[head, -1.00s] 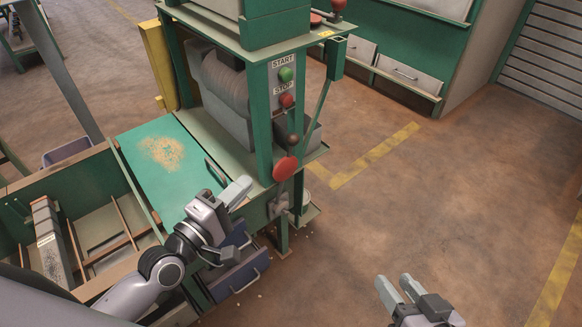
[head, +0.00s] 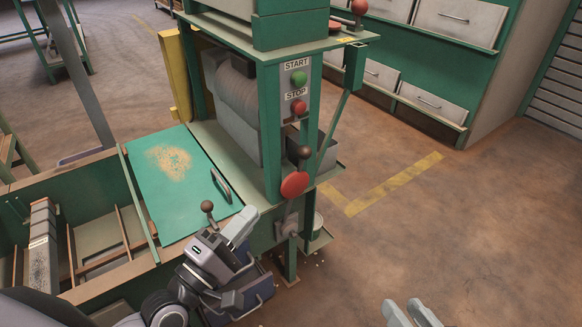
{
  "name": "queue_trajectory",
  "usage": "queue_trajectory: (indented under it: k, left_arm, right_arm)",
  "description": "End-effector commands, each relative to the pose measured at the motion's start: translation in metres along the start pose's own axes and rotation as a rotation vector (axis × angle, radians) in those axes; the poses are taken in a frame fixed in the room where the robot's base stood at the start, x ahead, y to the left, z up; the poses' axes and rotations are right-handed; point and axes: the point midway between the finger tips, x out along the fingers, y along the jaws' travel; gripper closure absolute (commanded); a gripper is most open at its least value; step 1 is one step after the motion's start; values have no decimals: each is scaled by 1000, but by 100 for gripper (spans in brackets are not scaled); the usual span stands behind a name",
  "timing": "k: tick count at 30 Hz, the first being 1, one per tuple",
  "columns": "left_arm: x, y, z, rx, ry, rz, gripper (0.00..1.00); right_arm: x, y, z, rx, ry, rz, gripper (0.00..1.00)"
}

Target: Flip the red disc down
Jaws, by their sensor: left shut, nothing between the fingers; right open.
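The red disc (head: 294,185) is on the front of the green machine, below the red STOP button. A dark ball knob (head: 304,152) on a short stem stands just above it, and a grey rod runs down below it. My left gripper (head: 246,220) is shut and empty, to the left of and a little lower than the disc in the picture, apart from it. My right gripper (head: 413,309) is open and empty at the bottom edge, far from the disc; only its fingers show.
The machine's post carries a green START button (head: 299,78) and the red STOP button (head: 298,106). A green lid (head: 175,200) with a handle lies to the left. A dark knob (head: 207,206) is close to my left gripper. Open floor (head: 440,230) lies to the right.

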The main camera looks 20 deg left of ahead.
Motion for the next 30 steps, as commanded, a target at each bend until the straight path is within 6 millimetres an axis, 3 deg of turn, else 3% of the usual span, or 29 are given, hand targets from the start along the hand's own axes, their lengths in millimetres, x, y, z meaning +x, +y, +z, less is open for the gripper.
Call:
queue_trajectory:
  k: [5, 21, 30]
  left_arm:
    - [20, 1, -1, 0, 2, 6, 100]
    - [110, 0, 0, -1, 2, 5, 100]
    - [135, 0, 0, 0, 1, 1, 100]
  right_arm:
    - [0, 2, 1, -9, 5, 4, 57]
    - [-3, 9, 4, -67, 38, 33, 57]
    - [-8, 12, 1, -100, 63, 46, 57]
